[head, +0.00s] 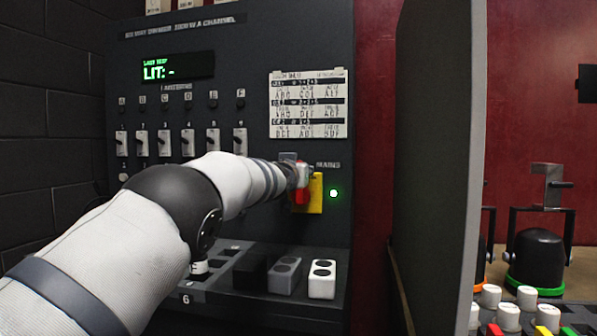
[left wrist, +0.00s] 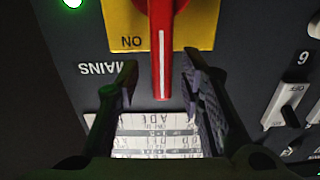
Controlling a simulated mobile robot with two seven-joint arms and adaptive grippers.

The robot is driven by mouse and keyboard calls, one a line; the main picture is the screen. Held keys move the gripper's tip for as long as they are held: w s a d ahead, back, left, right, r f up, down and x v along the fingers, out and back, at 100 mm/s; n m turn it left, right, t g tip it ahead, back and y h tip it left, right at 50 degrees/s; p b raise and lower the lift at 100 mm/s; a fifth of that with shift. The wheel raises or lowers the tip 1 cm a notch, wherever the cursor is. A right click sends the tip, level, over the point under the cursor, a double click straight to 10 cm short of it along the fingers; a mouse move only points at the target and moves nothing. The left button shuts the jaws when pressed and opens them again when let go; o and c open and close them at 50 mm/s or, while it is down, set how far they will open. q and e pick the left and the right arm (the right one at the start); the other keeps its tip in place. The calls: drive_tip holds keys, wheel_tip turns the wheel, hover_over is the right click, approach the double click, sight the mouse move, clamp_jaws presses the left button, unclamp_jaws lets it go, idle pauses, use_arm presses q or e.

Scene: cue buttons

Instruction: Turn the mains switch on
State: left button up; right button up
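The mains switch is a red rotary handle (left wrist: 161,48) on a yellow plate (left wrist: 205,25), beside the MAINS label. In the left wrist view, which sees the panel upside down, the handle stands upright along the panel, with ON printed beside it. The yellow plate also shows in the head view (head: 316,193), partly hidden by my gripper. My left gripper (left wrist: 158,80) is open, with one finger on each side of the handle's end and gaps to both. In the head view my left gripper (head: 297,181) is at the switch. My right gripper is not in view.
A green lamp (head: 333,193) glows right of the switch. The dark panel carries numbered toggle switches (head: 188,143), a display reading LIT: - (head: 178,69) and a cue sheet (head: 308,104). Buttons (head: 321,279) sit on the ledge below. A grey partition (head: 435,150) stands at right.

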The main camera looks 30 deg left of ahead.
use_arm(q)
drive_tip(key=v, duration=1.2)
